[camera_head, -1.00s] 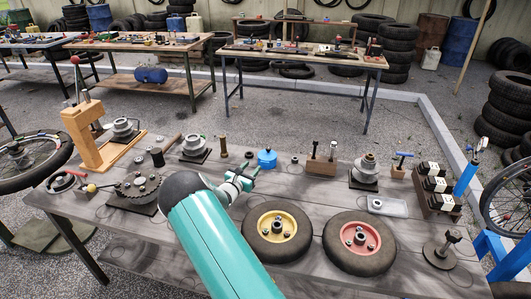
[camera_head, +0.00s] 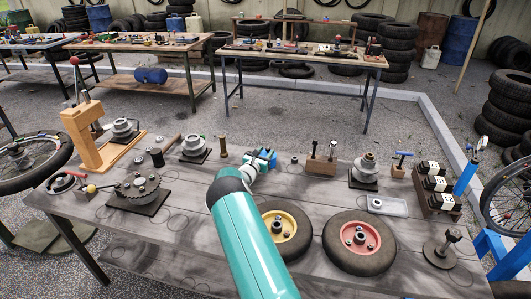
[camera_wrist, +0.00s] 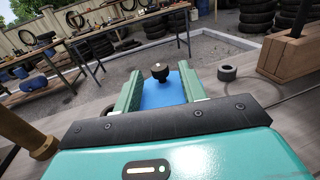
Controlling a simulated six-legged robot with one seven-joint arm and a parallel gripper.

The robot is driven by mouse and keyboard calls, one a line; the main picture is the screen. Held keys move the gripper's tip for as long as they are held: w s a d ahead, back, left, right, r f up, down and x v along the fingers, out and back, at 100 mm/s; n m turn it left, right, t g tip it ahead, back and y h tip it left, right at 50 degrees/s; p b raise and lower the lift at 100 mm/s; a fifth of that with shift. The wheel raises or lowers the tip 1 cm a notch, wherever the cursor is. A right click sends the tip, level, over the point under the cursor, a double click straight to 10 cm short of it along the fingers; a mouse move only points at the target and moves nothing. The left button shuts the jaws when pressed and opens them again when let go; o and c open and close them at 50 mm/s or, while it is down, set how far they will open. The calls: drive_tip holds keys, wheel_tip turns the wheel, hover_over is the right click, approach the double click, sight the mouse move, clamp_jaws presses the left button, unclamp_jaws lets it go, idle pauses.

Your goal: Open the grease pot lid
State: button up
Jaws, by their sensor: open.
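The grease pot (camera_head: 270,153) is a small blue pot on the grey wooden bench, mostly hidden behind my gripper in the head view. In the wrist view its blue lid (camera_wrist: 163,92) with a dark knob (camera_wrist: 160,72) shows between the fingers. My gripper (camera_head: 262,158) reaches over the pot with its green fingers open, one on each side of the lid. It also shows in the wrist view (camera_wrist: 161,85). I cannot tell whether a finger touches the lid.
A small dark nut (camera_wrist: 227,73) lies right of the pot. A wooden block with upright bolts (camera_head: 322,164) stands further right. A brass bolt (camera_head: 223,146) stands to the left. Yellow-hubbed (camera_head: 284,235) and red-hubbed (camera_head: 360,240) wheels lie in front.

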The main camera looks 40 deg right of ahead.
drive_tip(key=shift+w+d, duration=0.15)
drive_tip(key=shift+d, duration=0.2)
clamp_jaws()
drive_tip(key=shift+a+r+t+h, duration=0.1)
drive_tip(key=shift+r+t+h, duration=0.2)
drive_tip(key=shift+h, duration=0.4)
